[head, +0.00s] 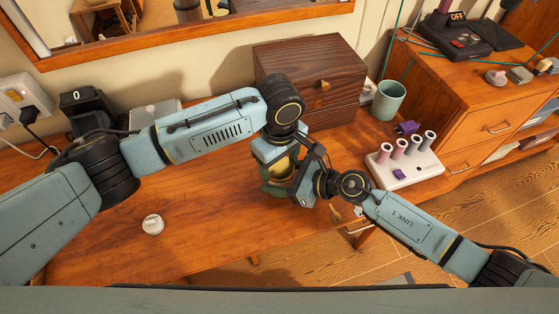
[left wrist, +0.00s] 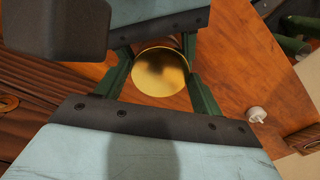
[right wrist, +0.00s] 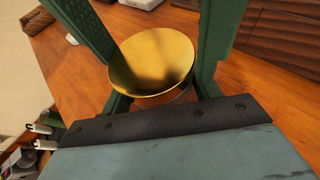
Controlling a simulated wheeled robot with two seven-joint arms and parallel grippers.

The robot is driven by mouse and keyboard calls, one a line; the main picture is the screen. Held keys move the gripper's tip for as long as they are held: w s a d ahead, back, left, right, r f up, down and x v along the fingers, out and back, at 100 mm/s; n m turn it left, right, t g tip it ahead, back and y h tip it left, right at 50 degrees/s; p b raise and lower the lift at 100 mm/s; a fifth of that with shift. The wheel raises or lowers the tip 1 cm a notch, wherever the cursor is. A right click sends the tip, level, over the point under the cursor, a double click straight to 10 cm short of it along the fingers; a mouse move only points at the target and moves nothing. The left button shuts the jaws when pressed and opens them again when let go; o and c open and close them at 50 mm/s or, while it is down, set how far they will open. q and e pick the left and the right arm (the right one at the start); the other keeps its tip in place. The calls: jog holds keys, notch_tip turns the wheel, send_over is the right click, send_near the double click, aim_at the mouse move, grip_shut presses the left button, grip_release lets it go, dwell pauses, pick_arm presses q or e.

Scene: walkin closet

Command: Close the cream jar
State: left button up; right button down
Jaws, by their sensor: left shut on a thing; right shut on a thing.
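The cream jar shows as a round gold lid (right wrist: 152,58) with a narrow darker body (right wrist: 168,97) under it in the right wrist view. The lid also faces the camera in the left wrist view (left wrist: 160,72). In the head view it is a small yellow patch (head: 284,167) between my grippers, mostly hidden. My left gripper (head: 275,160) comes in from above and is shut around the lid. My right gripper (head: 292,187) comes in from the right and is shut around the part below. Whether the lid sits fully down on the body is hidden.
A small white round thing (head: 153,224) lies on the wooden tabletop (head: 215,215). A dark wooden box (head: 318,65) stands behind my grippers. A green cup (head: 388,100) and a white rack with rolls (head: 404,165) stand to the right. The front left tabletop is mostly clear.

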pick_arm(q)
jog(key=shift+m, duration=1.8)
jog(key=shift+a, duration=0.1)
jog(key=o, duration=1.1)
jog(key=shift+c, duration=0.2)
jog(key=shift+r, duration=2.25)
jog(key=shift+c, duration=0.4)
